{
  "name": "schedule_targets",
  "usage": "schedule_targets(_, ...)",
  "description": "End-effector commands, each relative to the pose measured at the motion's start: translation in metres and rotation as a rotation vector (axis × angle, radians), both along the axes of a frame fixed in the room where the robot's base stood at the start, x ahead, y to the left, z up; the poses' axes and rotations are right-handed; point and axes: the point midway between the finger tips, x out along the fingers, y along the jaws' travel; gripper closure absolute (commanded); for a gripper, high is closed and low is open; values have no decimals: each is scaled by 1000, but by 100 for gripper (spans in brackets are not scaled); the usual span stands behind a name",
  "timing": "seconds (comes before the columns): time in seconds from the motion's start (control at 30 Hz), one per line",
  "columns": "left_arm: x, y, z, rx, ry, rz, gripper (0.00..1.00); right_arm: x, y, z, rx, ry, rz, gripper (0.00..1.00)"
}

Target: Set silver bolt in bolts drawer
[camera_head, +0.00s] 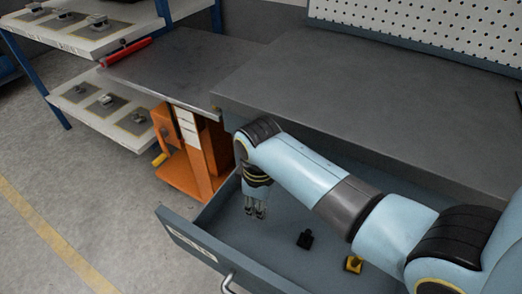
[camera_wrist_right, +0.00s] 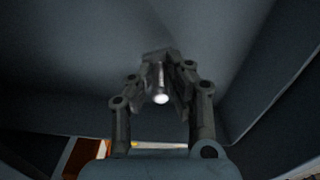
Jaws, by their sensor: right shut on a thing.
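My right gripper (camera_head: 255,212) reaches down inside the open drawer (camera_head: 190,232), near its left end in the head view. In the right wrist view my right gripper (camera_wrist_right: 160,82) is shut on the silver bolt (camera_wrist_right: 160,97), whose bright round end points toward the camera. The drawer floor (camera_wrist_right: 100,60) lies beyond the fingertips; whether the bolt touches it I cannot tell. In the head view the bolt is too small to make out. My left gripper is not in view.
A black part (camera_head: 305,239) and a yellow-and-black part (camera_head: 353,264) lie in the drawer to the right of the gripper. The grey worktop (camera_head: 370,110) stands above and behind. An orange lift table (camera_head: 195,150) and shelves with small parts (camera_head: 100,105) stand at left.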

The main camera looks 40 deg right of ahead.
Motion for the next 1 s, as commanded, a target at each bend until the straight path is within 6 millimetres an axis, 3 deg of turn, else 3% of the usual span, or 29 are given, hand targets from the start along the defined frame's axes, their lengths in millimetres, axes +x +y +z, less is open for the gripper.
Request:
schedule_targets(0.2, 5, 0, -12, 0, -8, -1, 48, 0, 0, -32, 0, 2, 0, 100)
schedule_targets(0.57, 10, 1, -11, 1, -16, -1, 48, 0, 0, -35, 0, 0, 0, 100)
schedule_targets(0.6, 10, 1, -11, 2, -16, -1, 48, 0, 0, -35, 0, 0, 0, 82)
schedule_targets(0.73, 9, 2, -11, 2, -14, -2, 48, 0, 0, -35, 0, 0, 0, 65)
schedule_targets(1.0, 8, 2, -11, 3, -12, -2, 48, -1, 0, -34, 0, 1, 0, 62)
